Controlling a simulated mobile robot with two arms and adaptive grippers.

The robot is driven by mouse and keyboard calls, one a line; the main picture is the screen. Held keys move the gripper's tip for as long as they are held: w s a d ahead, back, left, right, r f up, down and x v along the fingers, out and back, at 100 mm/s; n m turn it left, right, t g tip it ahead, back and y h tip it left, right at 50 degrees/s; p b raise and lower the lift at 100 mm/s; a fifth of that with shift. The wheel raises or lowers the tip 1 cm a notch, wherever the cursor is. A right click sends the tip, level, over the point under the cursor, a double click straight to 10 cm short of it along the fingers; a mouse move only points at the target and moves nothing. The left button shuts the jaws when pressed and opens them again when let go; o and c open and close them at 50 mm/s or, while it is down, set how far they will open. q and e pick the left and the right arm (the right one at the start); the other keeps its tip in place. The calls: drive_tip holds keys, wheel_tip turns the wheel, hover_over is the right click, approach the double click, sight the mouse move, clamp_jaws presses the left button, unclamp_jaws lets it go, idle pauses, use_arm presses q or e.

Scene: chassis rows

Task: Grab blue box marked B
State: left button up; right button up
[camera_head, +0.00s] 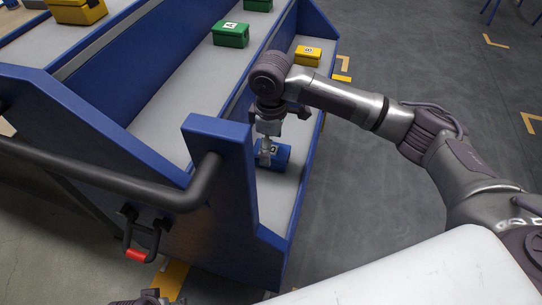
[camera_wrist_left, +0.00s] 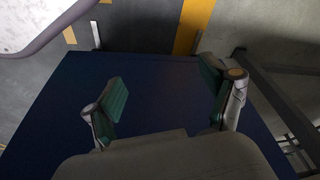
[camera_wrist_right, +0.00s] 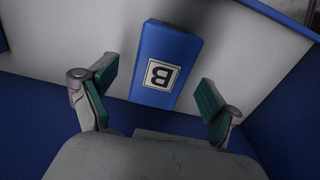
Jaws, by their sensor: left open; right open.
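The blue box marked B (camera_wrist_right: 166,64) lies on the grey shelf, its label facing up toward the right wrist camera. In the head view the blue box (camera_head: 281,155) sits on the lower shelf, partly hidden by my right gripper (camera_head: 266,156). My right gripper (camera_wrist_right: 155,97) is open and empty. In the right wrist view its fingers stand on either side of the box's near end, apart from it. My left gripper (camera_wrist_left: 165,95) is open and empty over a dark blue panel in the left wrist view; in the head view only a small part shows at the bottom edge.
A blue rack (camera_head: 220,130) with grey shelves holds a yellow box (camera_head: 308,56), a green box (camera_head: 231,35) and others. Its blue end post stands close to my right gripper. A dark handle bar (camera_head: 110,180) crosses the rack's near end. Open floor (camera_head: 350,200) lies to the right.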

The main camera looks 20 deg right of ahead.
drive_tip(key=shift+f+b, duration=0.35)
drive_tip(key=shift+f, duration=1.4)
clamp_jaws()
use_arm(q)
drive_tip(key=v, duration=0.3)
drive_tip(key=shift+w+r, duration=0.25)
drive_tip(key=shift+r, duration=0.25)
use_arm(e)
drive_tip(key=shift+r, duration=0.15)
